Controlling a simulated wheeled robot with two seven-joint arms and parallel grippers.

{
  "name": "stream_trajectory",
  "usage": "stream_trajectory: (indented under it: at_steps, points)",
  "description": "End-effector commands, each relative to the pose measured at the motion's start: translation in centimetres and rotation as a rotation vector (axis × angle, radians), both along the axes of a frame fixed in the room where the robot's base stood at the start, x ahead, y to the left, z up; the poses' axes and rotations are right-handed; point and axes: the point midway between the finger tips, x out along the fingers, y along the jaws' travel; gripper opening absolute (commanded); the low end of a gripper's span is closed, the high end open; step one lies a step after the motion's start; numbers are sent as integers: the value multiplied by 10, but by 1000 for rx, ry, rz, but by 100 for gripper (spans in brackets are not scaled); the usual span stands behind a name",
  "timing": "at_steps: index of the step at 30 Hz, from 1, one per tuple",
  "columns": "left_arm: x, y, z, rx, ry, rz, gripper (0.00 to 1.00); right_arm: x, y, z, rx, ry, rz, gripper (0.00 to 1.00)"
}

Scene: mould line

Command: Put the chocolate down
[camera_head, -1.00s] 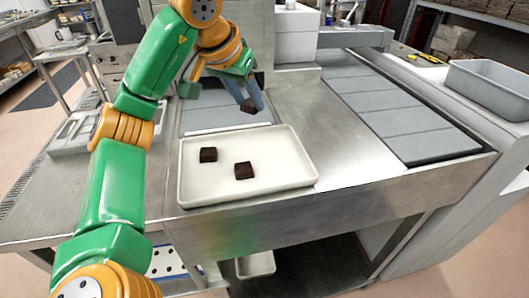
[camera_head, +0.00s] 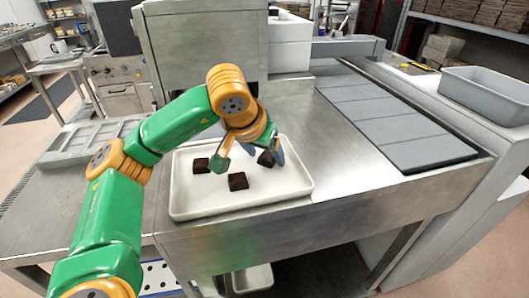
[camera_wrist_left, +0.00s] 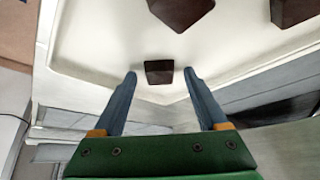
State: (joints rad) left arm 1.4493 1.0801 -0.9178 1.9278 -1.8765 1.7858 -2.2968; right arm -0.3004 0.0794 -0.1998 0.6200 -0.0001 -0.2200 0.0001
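My left gripper (camera_head: 251,161) is low over the white tray (camera_head: 190,210), with its fingers spread. In the left wrist view a dark brown chocolate (camera_wrist_left: 158,72) lies between and just beyond the blue fingertips (camera_wrist_left: 160,82), with a gap on each side. The same chocolate (camera_head: 266,159) shows in the head view near the tray's back right, partly hidden by a finger. It appears to rest on the tray. Two more chocolates, a left one (camera_head: 201,166) and a front one (camera_head: 238,181), sit on the tray. My right gripper is not in view.
The tray stands on a steel worktop (camera_head: 340,175). A grey slatted belt (camera_head: 390,120) runs to the right, with a grey bin (camera_head: 485,92) beyond it. A steel machine housing (camera_head: 200,45) rises behind the tray. A grey mould (camera_head: 85,145) lies at the left.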

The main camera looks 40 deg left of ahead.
Motion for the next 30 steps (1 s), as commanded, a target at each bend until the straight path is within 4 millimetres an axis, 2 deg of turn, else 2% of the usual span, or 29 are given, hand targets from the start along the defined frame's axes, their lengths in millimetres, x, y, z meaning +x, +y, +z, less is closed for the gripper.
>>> stream_trajectory:
  at_steps: [7, 11, 16, 21, 24, 30]
  points:
    - [0, 0, 1, 0, 0, 0, 75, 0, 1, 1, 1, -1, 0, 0]
    - [-4, -1, 10, -1, -2, -1, 75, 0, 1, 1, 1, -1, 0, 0]
    - [-25, -5, 48, 0, -8, -3, 75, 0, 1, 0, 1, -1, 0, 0]
    - [-47, -7, 94, 3, -6, 1, 75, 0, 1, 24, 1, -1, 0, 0]
    - [-55, -8, 105, 2, -5, 0, 75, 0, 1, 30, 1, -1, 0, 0]
    - [-60, -9, 107, 0, 0, 1, 75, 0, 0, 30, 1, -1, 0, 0]
